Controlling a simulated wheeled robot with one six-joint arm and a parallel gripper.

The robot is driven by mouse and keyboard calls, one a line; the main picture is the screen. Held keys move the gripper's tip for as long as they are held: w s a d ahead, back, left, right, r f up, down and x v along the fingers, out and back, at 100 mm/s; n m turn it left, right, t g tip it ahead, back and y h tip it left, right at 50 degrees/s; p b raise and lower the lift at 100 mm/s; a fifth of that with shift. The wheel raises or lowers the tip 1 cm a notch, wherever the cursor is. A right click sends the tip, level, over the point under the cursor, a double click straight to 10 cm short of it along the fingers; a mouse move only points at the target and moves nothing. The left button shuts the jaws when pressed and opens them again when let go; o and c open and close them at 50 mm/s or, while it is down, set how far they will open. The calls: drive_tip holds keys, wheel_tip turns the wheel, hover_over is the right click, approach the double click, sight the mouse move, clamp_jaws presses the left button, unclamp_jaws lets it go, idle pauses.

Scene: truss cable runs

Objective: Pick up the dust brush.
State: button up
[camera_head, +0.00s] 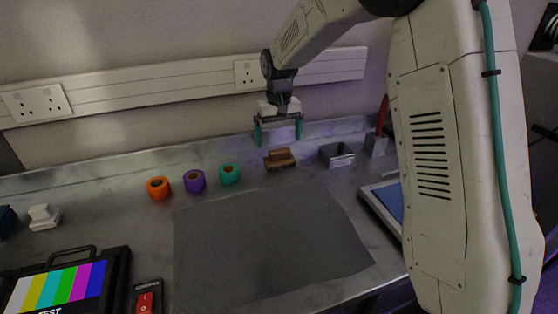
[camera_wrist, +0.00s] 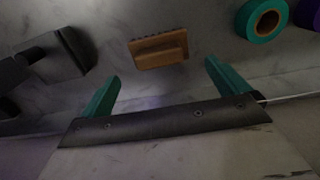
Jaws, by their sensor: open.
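The dust brush (camera_head: 280,158) is a small brown wooden block with a raised grip and a darker underside. It lies on the metal bench near the wall and also shows at the upper middle of the wrist view (camera_wrist: 158,52). My gripper (camera_head: 278,138) hangs above the brush with its two teal fingers spread and nothing between them. In the wrist view my gripper (camera_wrist: 162,72) has its fingertips just short of the brush, one toward either side of it. The fingers do not touch the brush.
Teal (camera_head: 229,174), purple (camera_head: 194,181) and orange (camera_head: 158,188) tape rolls stand left of the brush. A grey metal box (camera_head: 337,155) and a holder (camera_head: 376,145) with a red-handled tool are at right. A dark mat (camera_head: 265,245) lies clear in front.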

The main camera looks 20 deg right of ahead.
sight(280, 149)
wheel_tip(280, 149, down, 8)
drive_tip(key=shift+s+r, duration=0.1)
drive_tip(key=shift+s, duration=0.05)
idle(0.3)
drive_tip(key=c, duration=0.9)
drive_tip(key=shift+r, duration=0.15)
wheel_tip(280, 149, up, 3)
drive_tip(key=shift+r, duration=0.2)
drive_tip(key=s, duration=0.5)
drive_tip(key=s+r, duration=0.1)
drive_tip(key=s, duration=1)
drive_tip(key=shift+r, duration=0.2)
